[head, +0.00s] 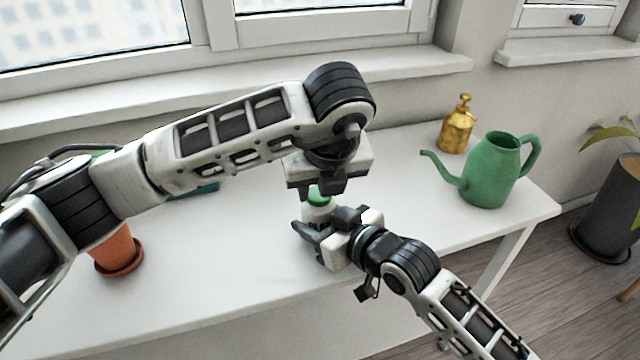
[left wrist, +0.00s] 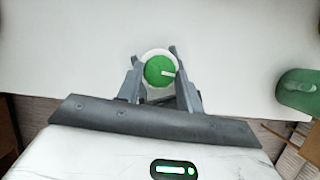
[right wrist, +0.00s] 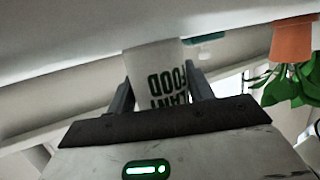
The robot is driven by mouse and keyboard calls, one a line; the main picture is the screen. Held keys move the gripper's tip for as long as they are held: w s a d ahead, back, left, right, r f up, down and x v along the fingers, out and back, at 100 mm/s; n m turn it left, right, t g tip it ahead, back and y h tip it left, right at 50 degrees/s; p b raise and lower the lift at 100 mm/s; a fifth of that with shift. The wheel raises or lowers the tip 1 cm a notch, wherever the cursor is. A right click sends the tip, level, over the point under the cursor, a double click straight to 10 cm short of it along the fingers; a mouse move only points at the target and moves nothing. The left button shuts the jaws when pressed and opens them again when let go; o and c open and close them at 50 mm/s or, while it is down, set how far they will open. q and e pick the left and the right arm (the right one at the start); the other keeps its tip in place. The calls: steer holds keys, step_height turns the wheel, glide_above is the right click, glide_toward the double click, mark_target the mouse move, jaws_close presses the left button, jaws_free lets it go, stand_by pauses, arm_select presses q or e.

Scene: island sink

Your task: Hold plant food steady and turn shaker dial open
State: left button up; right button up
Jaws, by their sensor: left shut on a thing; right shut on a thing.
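The plant food shaker (head: 317,214) is a white bottle standing upright on the white table, with a green dial (head: 319,198) on top. The right wrist view shows its "PLANT FOOD" lettering (right wrist: 168,86), upside down. My right gripper (head: 322,224) is shut on the bottle's body from the side. My left gripper (head: 318,190) comes down from above, its fingers on both sides of the dial. In the left wrist view the green dial (left wrist: 158,71) sits between the fingers, its white mark pointing right. The head view hides part of the bottle behind both grippers.
A green watering can (head: 490,172) and a gold spray bottle (head: 456,128) stand to the right on the table. A terracotta pot (head: 116,252) is at the left, beneath my left arm. A teal item (head: 205,189) lies behind. The table's front is clear.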

arm_select(q)
steer(key=o, duration=0.7)
steer(key=v, duration=1.2)
arm_select(e)
steer(key=o, duration=1.1)
